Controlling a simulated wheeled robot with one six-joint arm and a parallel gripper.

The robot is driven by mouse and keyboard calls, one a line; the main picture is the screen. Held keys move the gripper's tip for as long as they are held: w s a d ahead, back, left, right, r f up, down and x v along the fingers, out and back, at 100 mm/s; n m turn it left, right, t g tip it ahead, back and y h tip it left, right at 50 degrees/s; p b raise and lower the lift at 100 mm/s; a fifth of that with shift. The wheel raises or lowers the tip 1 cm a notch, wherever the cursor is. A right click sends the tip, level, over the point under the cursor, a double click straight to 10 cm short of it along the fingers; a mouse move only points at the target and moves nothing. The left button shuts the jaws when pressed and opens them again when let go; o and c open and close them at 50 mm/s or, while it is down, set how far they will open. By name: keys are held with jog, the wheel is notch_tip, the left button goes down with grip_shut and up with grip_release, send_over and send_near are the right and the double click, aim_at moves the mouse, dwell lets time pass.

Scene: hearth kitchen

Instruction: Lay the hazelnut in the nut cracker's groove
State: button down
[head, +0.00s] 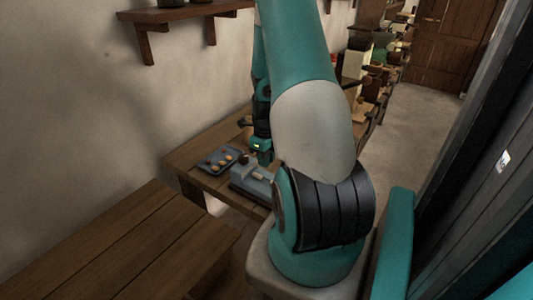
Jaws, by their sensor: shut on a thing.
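My gripper (261,158) points down just above a grey block-like device (252,186) on the small wooden table, which looks like the nut cracker. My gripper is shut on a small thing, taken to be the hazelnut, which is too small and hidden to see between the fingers. A dark tray (205,165) with several small round brown and orange nuts lies to the left of the gripper.
The wooden table (190,155) stands against the plaster wall. A larger plank table (120,240) fills the near left. A wall shelf (180,14) hangs above. More furniture stands behind my arm. Open floor (430,130) lies to the right, toward a wooden door (450,45).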

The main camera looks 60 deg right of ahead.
aim_at(267, 183)
jog(key=shift+s+d+f, duration=0.1)
jog(key=shift+f, duration=0.1)
notch_tip(267, 183, down, 6)
jog(key=b, duration=0.5)
jog(key=shift+f, duration=0.15)
jog(key=shift+f+b, duration=0.3)
jog(key=shift+f, duration=0.1)
dwell(0.5)
jog(key=c, duration=1.1)
grip_release()
jog(key=shift+o, duration=0.7)
jog(key=shift+r, duration=0.2)
